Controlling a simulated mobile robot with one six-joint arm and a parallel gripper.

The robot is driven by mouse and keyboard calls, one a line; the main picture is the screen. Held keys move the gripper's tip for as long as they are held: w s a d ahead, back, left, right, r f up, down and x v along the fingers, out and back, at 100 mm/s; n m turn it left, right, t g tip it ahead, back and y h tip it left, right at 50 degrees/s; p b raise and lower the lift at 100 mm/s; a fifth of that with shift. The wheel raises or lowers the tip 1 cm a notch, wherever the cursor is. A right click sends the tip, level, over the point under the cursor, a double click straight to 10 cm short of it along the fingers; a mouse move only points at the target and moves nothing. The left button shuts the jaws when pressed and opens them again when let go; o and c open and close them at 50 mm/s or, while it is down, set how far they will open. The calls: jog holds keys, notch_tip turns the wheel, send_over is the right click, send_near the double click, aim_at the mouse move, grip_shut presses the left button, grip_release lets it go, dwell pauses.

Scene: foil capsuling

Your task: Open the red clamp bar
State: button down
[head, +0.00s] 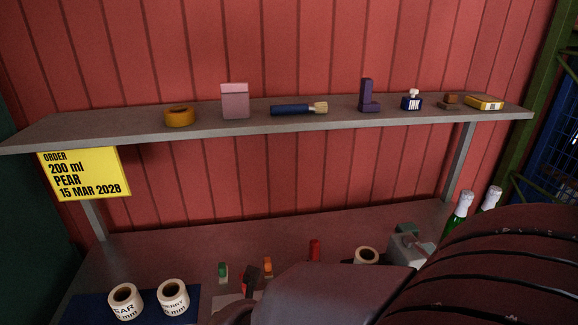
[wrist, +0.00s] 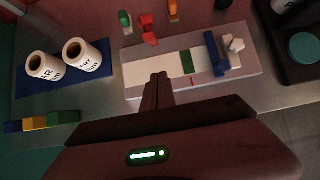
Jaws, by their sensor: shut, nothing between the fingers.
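A small red part (wrist: 147,29) stands at the back edge of a pale flat fixture (wrist: 150,72) in the wrist view. It may be the clamp bar, but its shape is too small to be sure. A blue bar (wrist: 214,53) lies across the fixture's right part, beside a white knob (wrist: 235,45). A green band (wrist: 186,62) crosses the fixture's middle. My gripper (wrist: 158,77) is shut and empty, over the front of the fixture and nearer me than the red part. In the head view my arm hides most of the fixture.
Two label rolls (wrist: 76,52) (wrist: 38,65) stand on a blue mat (wrist: 103,68) at left. A green piece (wrist: 125,20) and an orange piece (wrist: 173,10) stand behind the fixture. Coloured blocks (wrist: 40,122) lie front left. A dark tray (wrist: 293,72) is at right. A shelf (head: 350,119) spans above.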

jog(key=b+x, duration=0.1)
jog(key=x, duration=0.1)
jog(key=shift+f, duration=0.35)
jog(key=shift+w+a+r+p, duration=0.15)
jog(key=shift+w+r+p, duration=0.25)
jog(key=shift+w, duration=0.2)
jog(key=shift+w+a+r+p, duration=0.1)
jog(key=shift+w+r+p, duration=0.3)
jog(key=shift+w, duration=0.25)
jog(key=shift+w+a+r+p, duration=0.15)
jog(key=shift+w+r+p, duration=0.15)
jog(key=shift+w+p, duration=0.25)
jog(key=shift+r, duration=0.15)
